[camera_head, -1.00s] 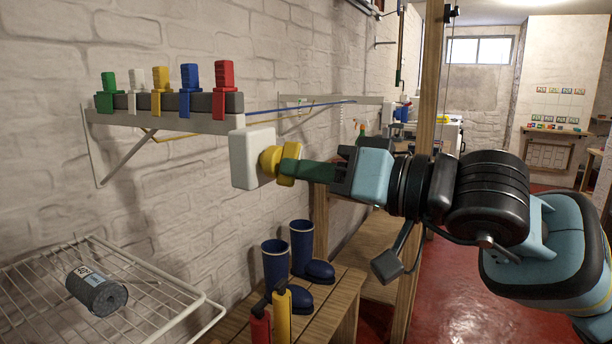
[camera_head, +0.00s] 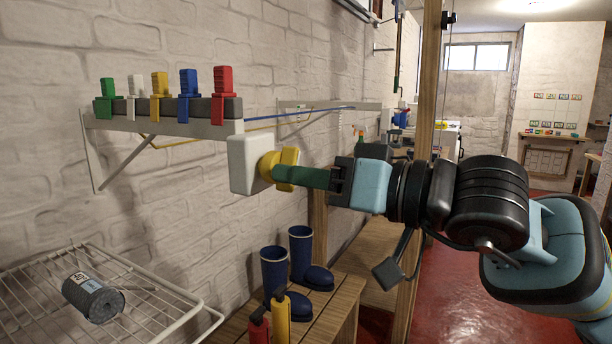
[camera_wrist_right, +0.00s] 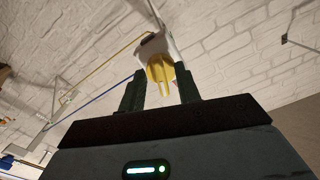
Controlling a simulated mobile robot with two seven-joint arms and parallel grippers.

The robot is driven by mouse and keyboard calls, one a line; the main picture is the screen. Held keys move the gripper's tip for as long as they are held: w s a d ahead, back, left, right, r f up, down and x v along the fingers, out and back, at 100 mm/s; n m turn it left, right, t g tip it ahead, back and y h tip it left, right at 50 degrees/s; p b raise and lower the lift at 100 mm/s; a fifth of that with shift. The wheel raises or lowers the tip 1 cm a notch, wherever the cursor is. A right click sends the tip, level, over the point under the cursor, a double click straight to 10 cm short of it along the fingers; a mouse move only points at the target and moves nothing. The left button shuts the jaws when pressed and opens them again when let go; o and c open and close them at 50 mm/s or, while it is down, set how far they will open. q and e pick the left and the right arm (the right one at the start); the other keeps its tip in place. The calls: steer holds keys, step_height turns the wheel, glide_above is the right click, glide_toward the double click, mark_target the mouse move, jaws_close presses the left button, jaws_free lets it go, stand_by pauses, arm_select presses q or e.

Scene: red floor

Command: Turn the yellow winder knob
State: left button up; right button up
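The yellow winder knob (camera_head: 284,158) sits on a white box (camera_head: 243,165) at the right end of the wall shelf, facing right. My right gripper (camera_head: 276,174) comes in from the right, with a dark green finger overlapping the knob. In the right wrist view, the knob (camera_wrist_right: 162,72) shows between the tips of my right gripper (camera_wrist_right: 159,70). The fingers stand apart on either side of the knob's ridge, with a gap visible, so the gripper looks open. Contact with the knob's edge is unclear. My left gripper is not in view.
A shelf (camera_head: 160,127) carries several coloured clamps above left. A wire rack (camera_head: 150,290) with a grey roll (camera_head: 93,298) is low left. Blue boots (camera_head: 300,262) stand on a wooden bench (camera_head: 338,300) below. A wooden post (camera_head: 428,90) rises behind my right arm.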

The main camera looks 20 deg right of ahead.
steer(key=b+v, duration=0.1)
steer(key=v, duration=0.6)
steer(key=shift+s+d, duration=0.25)
steer(key=shift+s, duration=0.1)
stand_by(0.5)
